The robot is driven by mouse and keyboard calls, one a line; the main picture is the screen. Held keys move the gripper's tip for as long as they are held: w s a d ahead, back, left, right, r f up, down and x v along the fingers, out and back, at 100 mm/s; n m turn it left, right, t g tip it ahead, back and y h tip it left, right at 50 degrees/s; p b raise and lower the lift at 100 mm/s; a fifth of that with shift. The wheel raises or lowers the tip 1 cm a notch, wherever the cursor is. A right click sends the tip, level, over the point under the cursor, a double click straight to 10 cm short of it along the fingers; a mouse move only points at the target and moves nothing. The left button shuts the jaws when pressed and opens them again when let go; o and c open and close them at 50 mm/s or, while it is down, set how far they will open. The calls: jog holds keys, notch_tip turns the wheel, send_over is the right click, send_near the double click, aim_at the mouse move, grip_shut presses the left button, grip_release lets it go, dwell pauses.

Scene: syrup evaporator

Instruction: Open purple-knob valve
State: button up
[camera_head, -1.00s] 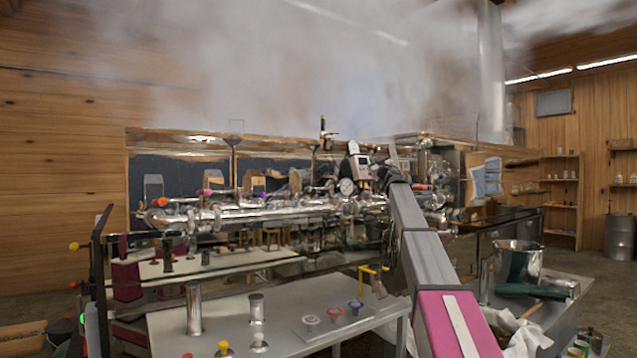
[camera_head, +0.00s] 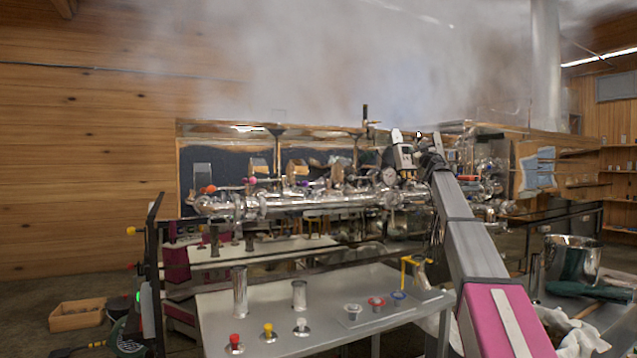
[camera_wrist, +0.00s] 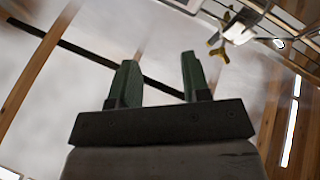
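A small purple knob (camera_head: 305,184) shows on the shiny steel pipework (camera_head: 290,203) of the evaporator in the head view. It is tiny there, and its handle's position cannot be read. My gripper (camera_head: 420,134) is raised at the end of my arm, to the right of the purple knob and above the pipes. Its fingers are too small to make out in the head view. In the wrist view my gripper (camera_wrist: 157,82) has two green fingers standing apart with nothing between them. They point up toward the hazy ceiling, and the purple knob is not in that view.
Orange-red (camera_head: 208,189) and pink (camera_head: 252,181) knobs sit on the pipes left of the purple one. A grey table (camera_head: 225,310) with small fittings stands in front of the evaporator. A steel pot (camera_head: 572,255) stands at right. Steam fills the upper room.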

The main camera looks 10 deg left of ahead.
jog(key=s+a+m+g+h, duration=0.3)
jog(key=a+m+h, duration=0.2)
jog(key=a+m, duration=0.35)
jog(key=s+a+m+g+h, duration=0.25)
jog(key=a+m+h, duration=0.35)
jog(key=m, duration=0.4)
jog(key=s+a+f+g+y, duration=0.2)
jog(key=s+a+g+y, duration=0.3)
jog(key=s+a, duration=0.55)
jog(key=s+a+f+g+y, duration=0.1)
jog(key=s+a+g+y, duration=0.1)
jog(key=s+a+g, duration=0.8)
jog(key=w+a+f+t, duration=0.4)
jog(key=w+a+f, duration=0.2)
jog(key=f, duration=0.3)
jog(key=shift+w+f, duration=0.15)
jog(key=shift+w, duration=0.2)
jog(key=shift+a, duration=0.1)
grip_shut()
